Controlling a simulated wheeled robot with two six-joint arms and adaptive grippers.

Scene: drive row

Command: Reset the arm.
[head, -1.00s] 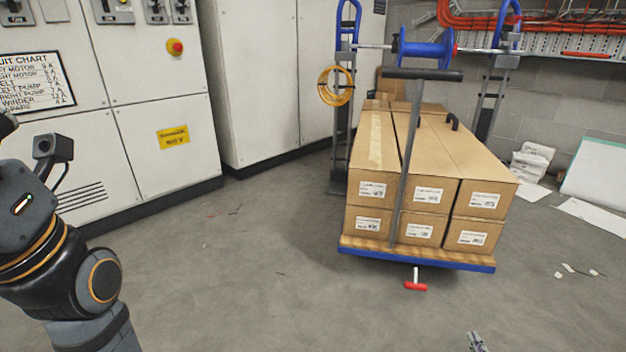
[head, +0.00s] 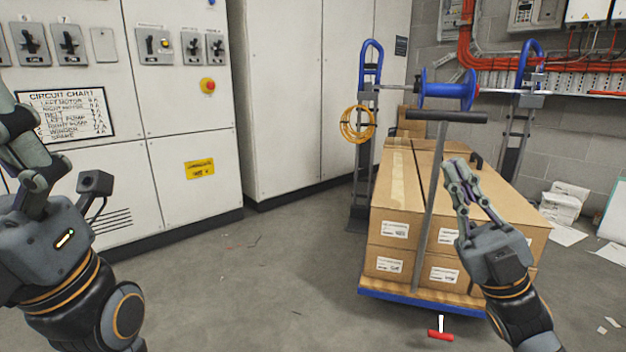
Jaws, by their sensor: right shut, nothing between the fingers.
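My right gripper (head: 462,165) is raised at the right, in front of the stacked cartons in the picture. Its fingers point up, are shut and hold nothing. It covers part of the cartons' front labels. My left gripper (head: 8,100) is at the left edge in front of the switch cabinet, partly cut off by the frame. I cannot tell whether its fingers are open or shut.
A blue-edged cart (head: 400,298) bears several cartons (head: 395,230) and has an upright handle (head: 447,116). White cabinets (head: 190,185) with switches line the left. Grey floor (head: 250,290) between is mostly clear, with small scraps.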

